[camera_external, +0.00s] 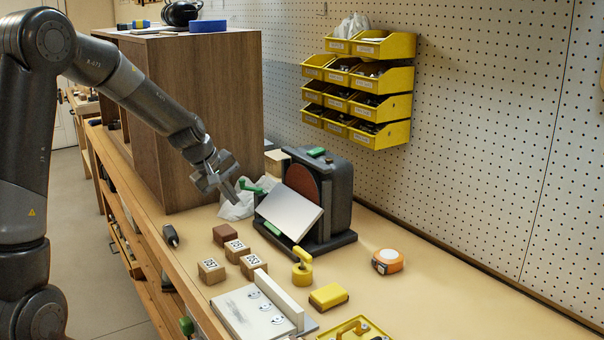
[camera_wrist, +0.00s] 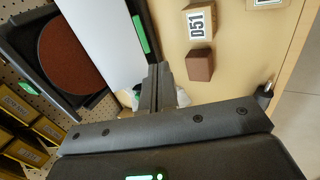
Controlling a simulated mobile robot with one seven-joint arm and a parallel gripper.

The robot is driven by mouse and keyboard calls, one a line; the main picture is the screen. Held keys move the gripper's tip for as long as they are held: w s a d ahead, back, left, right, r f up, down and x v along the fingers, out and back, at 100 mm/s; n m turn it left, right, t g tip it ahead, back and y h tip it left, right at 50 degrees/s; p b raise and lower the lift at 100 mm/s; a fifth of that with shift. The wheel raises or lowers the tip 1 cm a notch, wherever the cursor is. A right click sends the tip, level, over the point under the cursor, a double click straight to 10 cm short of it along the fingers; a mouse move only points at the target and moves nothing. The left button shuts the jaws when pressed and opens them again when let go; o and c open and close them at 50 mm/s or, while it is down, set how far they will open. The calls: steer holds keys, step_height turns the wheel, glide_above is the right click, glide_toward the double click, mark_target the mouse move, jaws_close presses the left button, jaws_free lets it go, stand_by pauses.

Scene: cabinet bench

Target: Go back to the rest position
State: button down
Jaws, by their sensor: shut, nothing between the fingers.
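My gripper (camera_external: 232,194) is shut and empty. It hangs above the bench (camera_external: 452,292), in front of the wooden cabinet (camera_external: 212,105) and just left of the disc sander (camera_external: 338,195). In the wrist view my gripper (camera_wrist: 158,72) has its fingers together, with the sander's tilted plate (camera_wrist: 98,35) beside them. A crumpled white bag (camera_external: 236,208) lies on the bench behind and below the fingertips.
A brown block (camera_external: 226,234) and several labelled wooden blocks (camera_external: 211,271) sit left of the sander. A yellow part (camera_external: 302,268), a yellow block (camera_external: 328,296) and an orange tape (camera_external: 387,261) lie nearer the front. Yellow bins (camera_external: 362,90) hang on the pegboard.

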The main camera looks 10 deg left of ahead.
steer(key=s+a+r+m+y, duration=0.1)
steer(key=s+a+r+m, duration=0.2)
steer(key=s, duration=0.6)
steer(key=s+a+r+m+t+y, duration=0.1)
steer(key=s+a+r+m, duration=0.2)
steer(key=s+a+r, duration=0.3)
steer(key=s+a+r+m+y, duration=0.2)
steer(key=s+a, duration=0.6)
steer(key=s, duration=0.6)
step_height(320, 180, up, 3)
steer(key=shift+f+m, duration=0.2)
steer(key=shift+m, duration=0.3)
